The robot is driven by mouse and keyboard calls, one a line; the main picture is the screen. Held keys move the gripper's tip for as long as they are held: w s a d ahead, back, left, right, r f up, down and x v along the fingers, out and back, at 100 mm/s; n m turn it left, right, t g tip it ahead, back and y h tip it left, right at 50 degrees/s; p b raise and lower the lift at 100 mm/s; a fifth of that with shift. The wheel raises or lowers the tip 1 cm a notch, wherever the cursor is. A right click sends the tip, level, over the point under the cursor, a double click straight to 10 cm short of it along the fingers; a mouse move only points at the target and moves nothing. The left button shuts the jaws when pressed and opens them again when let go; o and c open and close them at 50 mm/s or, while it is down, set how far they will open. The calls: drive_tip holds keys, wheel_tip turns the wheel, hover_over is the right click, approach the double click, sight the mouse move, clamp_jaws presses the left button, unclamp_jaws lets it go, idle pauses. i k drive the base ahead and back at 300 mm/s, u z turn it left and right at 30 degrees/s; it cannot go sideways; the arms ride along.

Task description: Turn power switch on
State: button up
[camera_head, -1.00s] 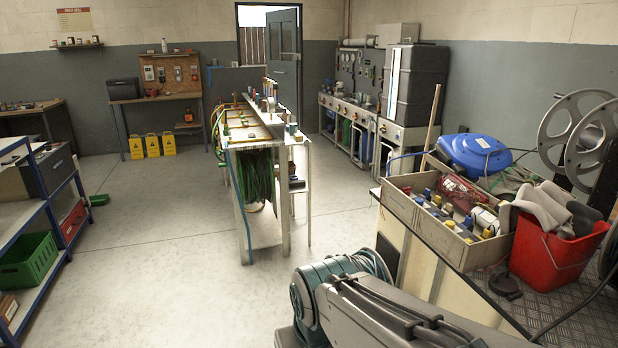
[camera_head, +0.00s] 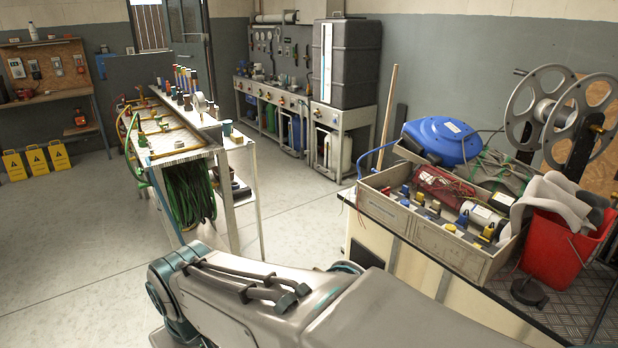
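I cannot make out for certain which thing is the power switch. Small boxes that may be switches or sockets hang on a wooden wall board (camera_head: 45,64) at the far left; one is a pale box (camera_head: 17,68) and another is a pale box with a dark lower part (camera_head: 56,66). They are too small to read their state. My gripper is out of view; only a grey link of my arm shows along the bottom, far from that board.
A bench with a green hose coil (camera_head: 190,195) stands left of centre. At right, a table holds an open crate (camera_head: 430,232), a blue hose reel (camera_head: 445,140) and a red bucket (camera_head: 555,250). Yellow signs (camera_head: 37,161) stand at far left. Floor at left is clear.

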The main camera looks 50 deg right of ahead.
sight(386, 191)
drive_tip(key=z, duration=0.5)
drive_tip(key=i, duration=1.05)
drive_tip(key=z, duration=1.6)
drive_tip(key=i, duration=0.6)
drive_tip(key=z, duration=0.55)
